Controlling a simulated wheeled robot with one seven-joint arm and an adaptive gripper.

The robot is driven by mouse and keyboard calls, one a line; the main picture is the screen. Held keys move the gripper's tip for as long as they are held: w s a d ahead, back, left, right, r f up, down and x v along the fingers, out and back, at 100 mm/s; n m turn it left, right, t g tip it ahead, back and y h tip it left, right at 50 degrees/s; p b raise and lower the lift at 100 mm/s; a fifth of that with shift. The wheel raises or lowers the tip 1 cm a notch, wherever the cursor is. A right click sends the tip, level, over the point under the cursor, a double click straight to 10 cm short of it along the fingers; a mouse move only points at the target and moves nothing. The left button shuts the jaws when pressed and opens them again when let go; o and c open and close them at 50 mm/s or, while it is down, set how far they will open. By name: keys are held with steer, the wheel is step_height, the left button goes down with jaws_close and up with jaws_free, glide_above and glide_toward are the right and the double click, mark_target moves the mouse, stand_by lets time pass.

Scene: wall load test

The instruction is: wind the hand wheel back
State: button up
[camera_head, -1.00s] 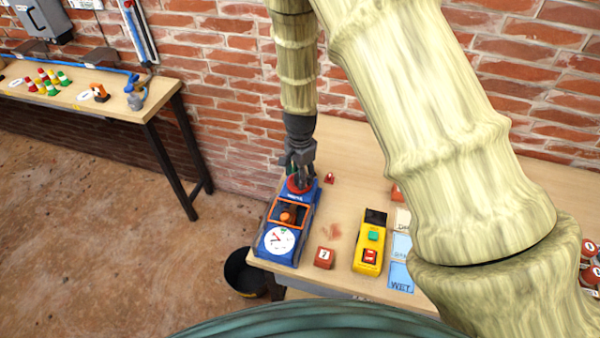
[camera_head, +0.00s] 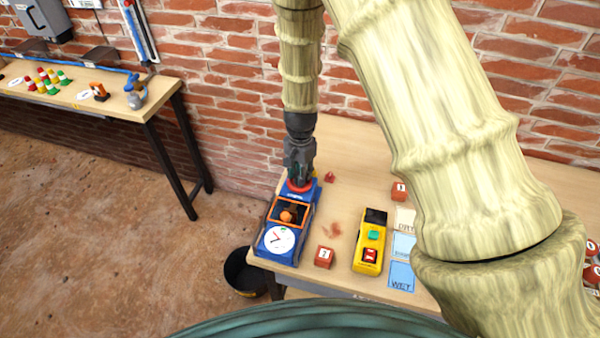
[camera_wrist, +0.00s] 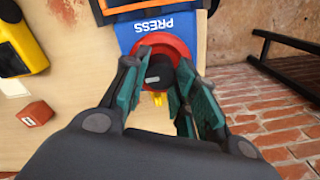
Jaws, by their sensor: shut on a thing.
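The red hand wheel (camera_wrist: 160,52) sits on the end of the blue press (camera_head: 278,240), by the word PRESS. My gripper (camera_wrist: 160,90) points down over the wheel, with its teal fingers on either side of the dark hub, shut on the wheel. In the head view the wheel (camera_head: 299,187) shows just below my gripper (camera_head: 300,178). The press has an orange-framed window (camera_head: 289,213) with an orange object inside, and a white dial (camera_head: 280,240) with a dark needle. The exact finger contact is partly hidden.
A yellow control box (camera_head: 370,242) with a green and a red button stands right of the press. Red numbered blocks (camera_head: 324,257) and label cards (camera_head: 401,275) lie nearby. A black bucket (camera_head: 245,272) is on the floor. A brick wall (camera_head: 235,110) is behind.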

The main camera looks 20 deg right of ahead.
steer(key=n, duration=0.4)
steer(key=shift+b, duration=0.3)
steer(key=n, duration=0.9)
steer(key=shift+n+b, duration=0.3)
steer(key=shift+b, duration=0.1)
steer(key=shift+n, duration=1.6)
steer(key=o, duration=1.1)
steer(key=shift+c, duration=0.2)
